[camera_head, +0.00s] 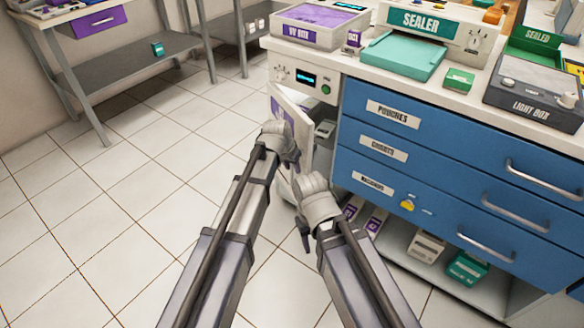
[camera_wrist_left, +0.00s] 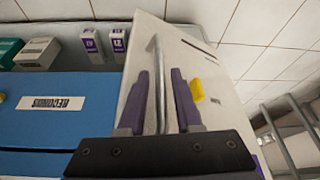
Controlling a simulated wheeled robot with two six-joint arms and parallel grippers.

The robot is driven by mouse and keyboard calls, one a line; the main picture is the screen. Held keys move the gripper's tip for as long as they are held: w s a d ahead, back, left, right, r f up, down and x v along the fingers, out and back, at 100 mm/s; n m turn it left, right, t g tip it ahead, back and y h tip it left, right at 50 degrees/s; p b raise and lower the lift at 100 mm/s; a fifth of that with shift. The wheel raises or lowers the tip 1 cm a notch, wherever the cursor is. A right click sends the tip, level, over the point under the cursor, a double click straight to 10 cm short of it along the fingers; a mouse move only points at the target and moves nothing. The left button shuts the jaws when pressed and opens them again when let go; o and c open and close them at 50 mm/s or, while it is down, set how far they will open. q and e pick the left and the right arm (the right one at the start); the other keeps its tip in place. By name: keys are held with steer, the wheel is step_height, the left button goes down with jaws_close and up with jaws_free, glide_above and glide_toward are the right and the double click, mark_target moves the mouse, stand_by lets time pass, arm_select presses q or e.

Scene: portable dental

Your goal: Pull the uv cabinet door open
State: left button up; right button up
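The uv cabinet (camera_head: 334,88) is the white unit left of the blue drawers. Its white door (camera_head: 293,103) stands partly open, showing a dim interior. In the left wrist view the door (camera_wrist_left: 222,85) fills the middle, with an upright metal handle (camera_wrist_left: 157,65) on it. My left gripper (camera_wrist_left: 160,85) has its two purple-padded fingers closely around the handle, with thin gaps seen beside the bar. In the head view my left gripper (camera_head: 290,158) is at the door, its fingertips mostly hidden. My right gripper (camera_head: 303,238) hangs lower, before the drawers; its opening is unclear.
Blue drawers (camera_head: 440,165) with bar handles stand right of the cabinet, above an open shelf (camera_head: 480,292) with small boxes. A sealer (camera_head: 420,25) and light box (camera_head: 530,95) stand on top. A metal side table (camera_head: 130,60) is at back left; the tiled floor (camera_head: 110,210) between is clear.

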arm_select(q)
jaws_close()
stand_by(1.1)
